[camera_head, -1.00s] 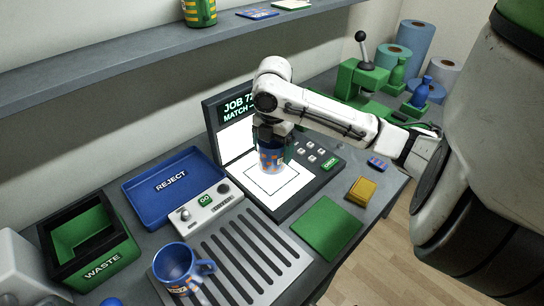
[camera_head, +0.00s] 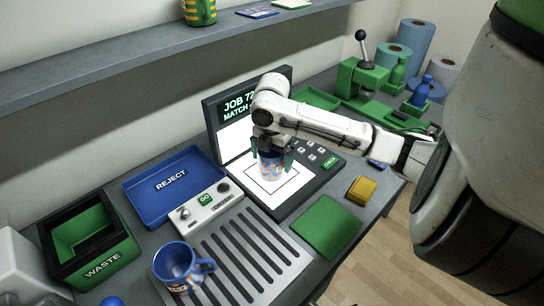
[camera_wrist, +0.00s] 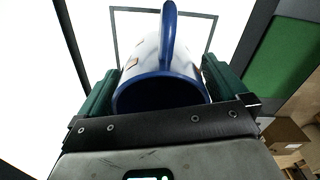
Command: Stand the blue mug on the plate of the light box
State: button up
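A mug with a blue rim, blue handle and orange patches (camera_head: 271,167) stands upright on the bright plate (camera_head: 285,192) of the light box, over the outlined square. In the wrist view the mug (camera_wrist: 160,92) shows its dark blue inside and its handle pointing away. My gripper (camera_head: 271,160) is around the mug from above, its green fingers open on either side. In the wrist view, small gaps show between the fingers and the mug. A second blue mug (camera_head: 174,266) with orange and white markings stands at the front left on the slotted rack.
The light box has an upright screen (camera_head: 237,112) behind the plate and a button panel to the right. A blue reject tray (camera_head: 150,203), green waste bin (camera_head: 112,265), control box (camera_head: 207,208), green mat (camera_head: 326,227) and yellow block (camera_head: 361,190) stand around it.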

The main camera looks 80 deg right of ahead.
notch_tip(320, 180, up, 12)
jog(key=shift+r, duration=0.15)
dwell(0.6)
